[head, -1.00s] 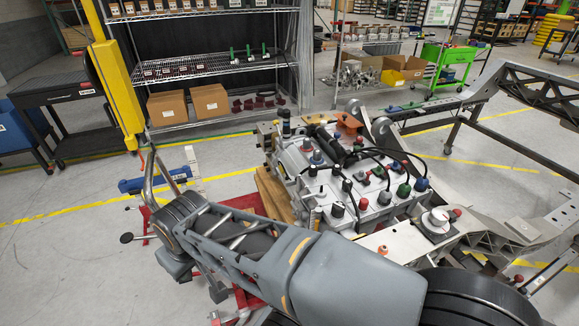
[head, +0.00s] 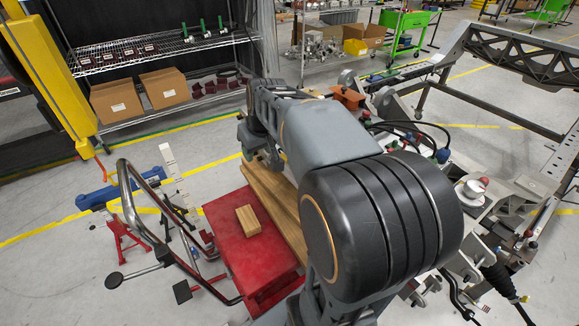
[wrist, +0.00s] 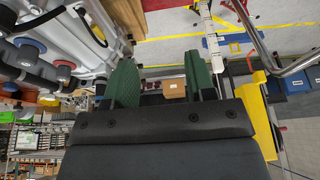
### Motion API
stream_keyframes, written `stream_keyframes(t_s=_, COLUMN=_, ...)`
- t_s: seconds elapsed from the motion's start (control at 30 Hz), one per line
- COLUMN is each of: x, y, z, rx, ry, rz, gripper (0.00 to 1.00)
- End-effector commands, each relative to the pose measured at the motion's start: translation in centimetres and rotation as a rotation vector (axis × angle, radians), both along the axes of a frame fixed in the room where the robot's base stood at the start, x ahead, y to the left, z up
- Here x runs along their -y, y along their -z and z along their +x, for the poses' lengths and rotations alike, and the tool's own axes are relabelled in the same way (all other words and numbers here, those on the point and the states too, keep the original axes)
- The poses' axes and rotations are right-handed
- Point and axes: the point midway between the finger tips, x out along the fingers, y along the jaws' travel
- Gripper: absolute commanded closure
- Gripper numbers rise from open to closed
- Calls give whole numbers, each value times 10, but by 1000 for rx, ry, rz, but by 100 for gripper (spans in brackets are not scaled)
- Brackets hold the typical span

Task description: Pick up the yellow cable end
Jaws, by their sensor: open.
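I cannot make out a yellow cable end in either current view. In the head view, black cables (head: 405,124) with coloured ends, including a blue one (head: 442,156), show just beyond my arm. My arm hides most of the grey chassis assembly. My gripper (wrist: 161,62) shows in the wrist view with two green fingers spread apart and nothing between them. The assembly with its capped fittings, including a blue cap (wrist: 30,43) and a red cap (wrist: 65,65), lies left of the fingers. In the head view the fingers cannot be made out.
A red stand (head: 235,235) bears a wooden block (head: 248,219). A bent metal tube (head: 130,195) and a yellow post (head: 52,75) stand at the left. A shelf with cardboard boxes (head: 117,99) is behind. A metal frame (head: 520,70) stands at the right.

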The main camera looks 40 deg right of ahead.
Motion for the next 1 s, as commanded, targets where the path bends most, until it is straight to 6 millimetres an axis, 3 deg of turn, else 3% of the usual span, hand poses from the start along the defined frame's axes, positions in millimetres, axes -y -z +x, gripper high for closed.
stream_keyframes(t_s=0.03, x=28, y=17, z=17, rx=1, ry=18, rz=3, gripper=50)
stream_keyframes(t_s=0.2, x=104, y=36, z=51, rx=21, ry=30, rz=0, gripper=50)
stream_keyframes(t_s=0.3, x=136, y=45, z=61, rx=32, ry=32, rz=-4, gripper=50)
stream_keyframes(t_s=0.4, x=157, y=54, z=67, rx=39, ry=33, rz=-6, gripper=50)
stream_keyframes(t_s=0.53, x=168, y=71, z=75, rx=42, ry=30, rz=-6, gripper=50)
stream_keyframes(t_s=0.8, x=169, y=113, z=93, rx=42, ry=28, rz=-8, gripper=50)
stream_keyframes(t_s=1.0, x=169, y=129, z=101, rx=44, ry=29, rz=-9, gripper=50)
